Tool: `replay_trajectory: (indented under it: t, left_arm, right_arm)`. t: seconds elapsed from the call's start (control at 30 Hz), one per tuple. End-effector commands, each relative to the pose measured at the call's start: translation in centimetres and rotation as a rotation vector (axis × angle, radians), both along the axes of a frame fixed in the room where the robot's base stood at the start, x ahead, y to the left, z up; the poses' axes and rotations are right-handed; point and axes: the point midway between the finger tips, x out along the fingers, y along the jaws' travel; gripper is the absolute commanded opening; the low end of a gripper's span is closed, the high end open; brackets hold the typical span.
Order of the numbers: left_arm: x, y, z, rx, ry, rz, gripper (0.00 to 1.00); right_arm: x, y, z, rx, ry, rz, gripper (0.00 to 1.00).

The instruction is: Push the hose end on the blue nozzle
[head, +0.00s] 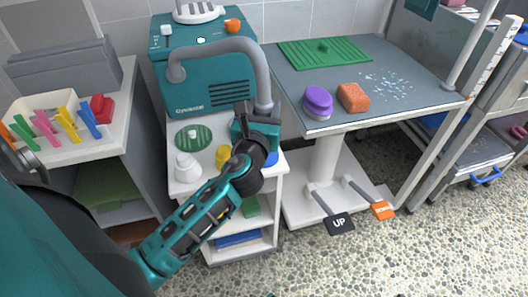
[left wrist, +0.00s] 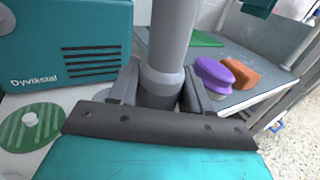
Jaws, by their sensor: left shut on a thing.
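The grey hose (head: 225,46) arches from the left side of the teal machine (head: 207,86) and comes down on its right. My left gripper (head: 258,110) is shut on the hose near its lower end. In the left wrist view the hose (left wrist: 172,40) stands roughly upright between the fingers. The hose's open end is hidden behind the gripper. A blue piece (head: 271,158), probably the blue nozzle, shows just past the gripper on the white cart top, mostly hidden. I cannot tell whether hose and blue piece touch. My right gripper is not in view.
On the cart top stand a yellow piece (head: 223,156), a white bottle (head: 186,168) and a green disc (head: 188,145) with a white knob. A grey table (head: 375,60) at the right holds a purple brush (head: 317,100) and an orange sponge (head: 353,97).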

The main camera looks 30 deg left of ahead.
Motion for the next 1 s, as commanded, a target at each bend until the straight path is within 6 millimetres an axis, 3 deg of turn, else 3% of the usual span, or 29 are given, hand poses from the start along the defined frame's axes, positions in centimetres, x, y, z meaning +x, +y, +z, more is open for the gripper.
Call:
replay_trajectory:
  t: [1.0]
  left_arm:
    - [0.01,-0.01,-0.59,0.001,-0.002,0.0,0.0]
  right_arm:
    - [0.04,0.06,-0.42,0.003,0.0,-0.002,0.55]
